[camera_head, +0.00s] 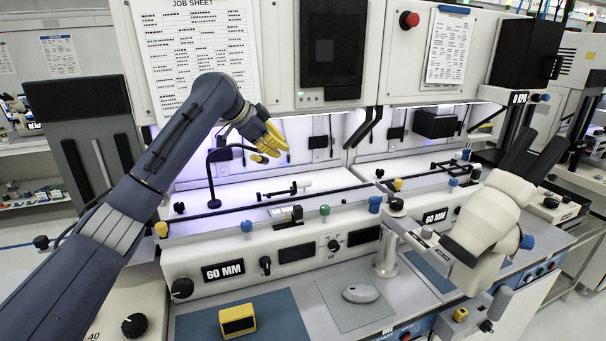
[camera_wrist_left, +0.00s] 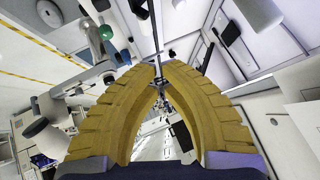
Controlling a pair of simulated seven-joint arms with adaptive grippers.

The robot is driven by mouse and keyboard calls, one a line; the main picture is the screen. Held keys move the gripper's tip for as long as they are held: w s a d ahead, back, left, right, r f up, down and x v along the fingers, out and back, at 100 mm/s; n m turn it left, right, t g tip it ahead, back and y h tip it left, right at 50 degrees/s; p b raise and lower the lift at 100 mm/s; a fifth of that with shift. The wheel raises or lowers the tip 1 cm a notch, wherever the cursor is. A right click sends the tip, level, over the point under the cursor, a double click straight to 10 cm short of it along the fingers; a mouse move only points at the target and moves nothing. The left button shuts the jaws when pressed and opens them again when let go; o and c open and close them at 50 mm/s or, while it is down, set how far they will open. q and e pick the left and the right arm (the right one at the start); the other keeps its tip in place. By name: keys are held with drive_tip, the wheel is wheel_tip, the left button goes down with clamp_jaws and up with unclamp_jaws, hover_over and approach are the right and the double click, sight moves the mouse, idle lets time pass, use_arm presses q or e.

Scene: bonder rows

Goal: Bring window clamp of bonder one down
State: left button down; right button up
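My left gripper (camera_head: 283,147) has yellow fingers and hangs in front of the left bonder, above its lit work deck. In the left wrist view its fingers (camera_wrist_left: 159,66) arch together and their tips meet or nearly meet; nothing is clearly held. A black bent rod (camera_head: 210,165) with a yellow end stands on the deck, its end just below and left of the fingers; contact cannot be told. The left bonder (camera_head: 335,247) has a white front panel with a "60 MM" label. Which part is the window clamp is unclear. My right gripper is out of view.
A black-and-white slide assembly (camera_head: 288,190) lies on the deck. A long black rail and several coloured knobs run along the front. A cream microscope-like head (camera_head: 490,215) stands at the right. A yellow block (camera_head: 237,320) and a grey mouse (camera_head: 361,293) lie on the bench.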

use_arm(q)
drive_tip(key=s+d+h, duration=0.1)
drive_tip(key=d, duration=0.1)
hover_over(306, 183)
drive_tip(key=s, duration=0.1)
wheel_tip(306, 183, down, 6)
drive_tip(key=shift+g, duration=0.3)
drive_tip(key=shift+w+f, duration=0.25)
drive_tip(key=shift+f, duration=0.8)
drive_tip(key=shift+w+f, duration=0.2)
drive_tip(key=shift+f, duration=0.8)
